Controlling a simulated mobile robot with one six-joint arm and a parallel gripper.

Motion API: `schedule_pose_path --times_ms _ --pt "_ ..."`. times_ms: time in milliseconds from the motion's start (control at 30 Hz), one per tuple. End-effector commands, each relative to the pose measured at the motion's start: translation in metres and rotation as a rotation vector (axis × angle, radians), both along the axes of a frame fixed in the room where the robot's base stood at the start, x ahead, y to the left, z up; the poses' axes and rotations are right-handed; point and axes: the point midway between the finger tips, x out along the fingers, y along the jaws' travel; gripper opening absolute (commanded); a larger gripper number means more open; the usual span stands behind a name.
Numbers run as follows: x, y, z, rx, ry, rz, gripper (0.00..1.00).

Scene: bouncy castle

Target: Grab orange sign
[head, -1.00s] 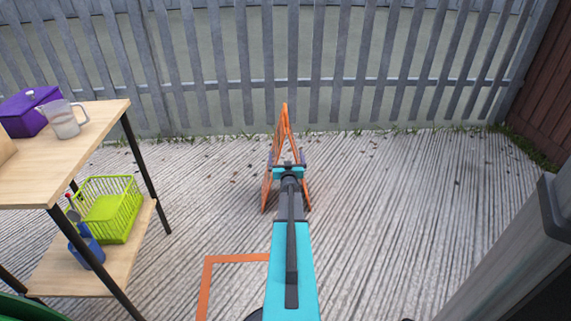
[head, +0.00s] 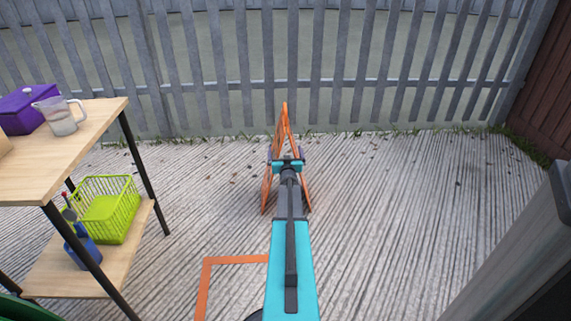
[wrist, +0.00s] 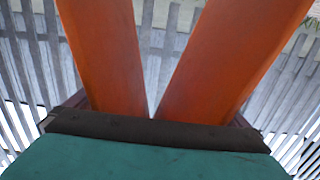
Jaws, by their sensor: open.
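The orange sign (head: 284,118) is a folding A-frame standing upright on the decking, near the grey fence. It is seen edge-on, its two panels meeting at the top and spreading downward. My gripper (head: 287,160) is at the sign's upper middle and hides part of it. In the wrist view the sign's two orange panels (wrist: 104,50) converge just beyond my gripper (wrist: 155,125), whose dark edge spans the picture. My gripper is open; the wrist view does not show clearly how its fingers lie around the panels.
A wooden shelf table (head: 95,150) stands at left, with a purple box (head: 22,110), a clear jug (head: 60,118) and a green basket (head: 108,205). A grey post (head: 520,250) is at right. Decking on both sides of the sign is clear.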

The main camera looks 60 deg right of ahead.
Motion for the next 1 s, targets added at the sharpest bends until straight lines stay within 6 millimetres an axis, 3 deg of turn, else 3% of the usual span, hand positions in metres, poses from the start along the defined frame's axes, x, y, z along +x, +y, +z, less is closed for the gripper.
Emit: schedule_pose_path --times_ms 133,600,1000 --pt "0.0000 0.0001 -0.0001 0.000 0.000 0.000 0.97" --pt "0.0008 0.0007 -0.0004 0.000 0.000 0.001 0.18" --pt "0.0012 0.0006 0.0053 -0.003 -0.002 0.002 0.18"
